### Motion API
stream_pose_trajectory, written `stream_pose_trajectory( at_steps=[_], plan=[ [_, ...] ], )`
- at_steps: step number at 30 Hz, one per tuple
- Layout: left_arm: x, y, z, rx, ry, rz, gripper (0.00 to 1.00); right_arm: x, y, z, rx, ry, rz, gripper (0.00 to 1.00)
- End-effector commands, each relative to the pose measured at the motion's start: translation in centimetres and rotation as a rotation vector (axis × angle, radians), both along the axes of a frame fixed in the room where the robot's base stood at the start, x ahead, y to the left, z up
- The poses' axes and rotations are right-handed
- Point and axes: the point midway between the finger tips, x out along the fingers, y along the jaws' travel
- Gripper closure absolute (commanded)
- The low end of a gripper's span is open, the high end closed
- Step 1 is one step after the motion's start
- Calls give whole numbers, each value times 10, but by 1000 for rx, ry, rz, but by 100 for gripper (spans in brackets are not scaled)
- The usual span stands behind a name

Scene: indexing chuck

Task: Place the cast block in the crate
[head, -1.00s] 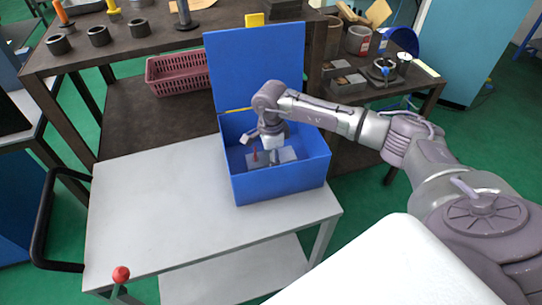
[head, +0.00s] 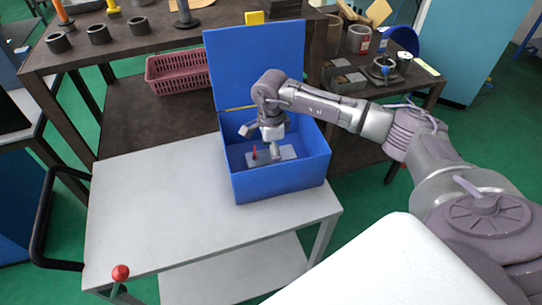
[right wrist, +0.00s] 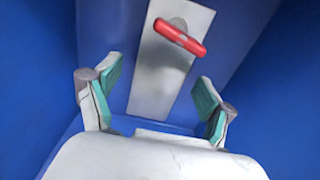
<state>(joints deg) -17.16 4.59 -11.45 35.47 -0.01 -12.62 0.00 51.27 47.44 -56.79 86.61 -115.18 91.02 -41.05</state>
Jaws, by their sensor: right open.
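The open blue crate (head: 282,183) stands on a light grey cart, its lid raised at the back. A flat grey block (head: 287,153) with a red bar (head: 254,152) lies inside on the floor; I take it for the cast block. My right gripper (head: 263,146) is inside the crate's opening, above the block. In the right wrist view, its fingers (right wrist: 158,88) are spread with nothing between them, and the grey block (right wrist: 160,75) with its red bar (right wrist: 180,38) lies beyond them, apart. My left gripper is not in view.
The crate walls surround my right gripper closely. The cart top (head: 160,205) is bare left of the crate. A dark bench (head: 140,55) with a pink basket (head: 183,73) stands behind. A red knob (head: 120,272) stands at the cart's front left.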

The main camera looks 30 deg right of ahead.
Motion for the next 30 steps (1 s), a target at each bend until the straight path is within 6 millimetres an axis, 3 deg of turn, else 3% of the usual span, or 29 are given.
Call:
stream_pose_trajectory(
  at_steps=[9,15,30],
  plan=[
    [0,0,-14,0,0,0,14,1,0,68,-1,-5,1,18],
    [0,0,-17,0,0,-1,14,1,0,93,0,-3,0,18],
    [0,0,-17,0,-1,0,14,0,0,99,0,0,0,18]
  ],
)
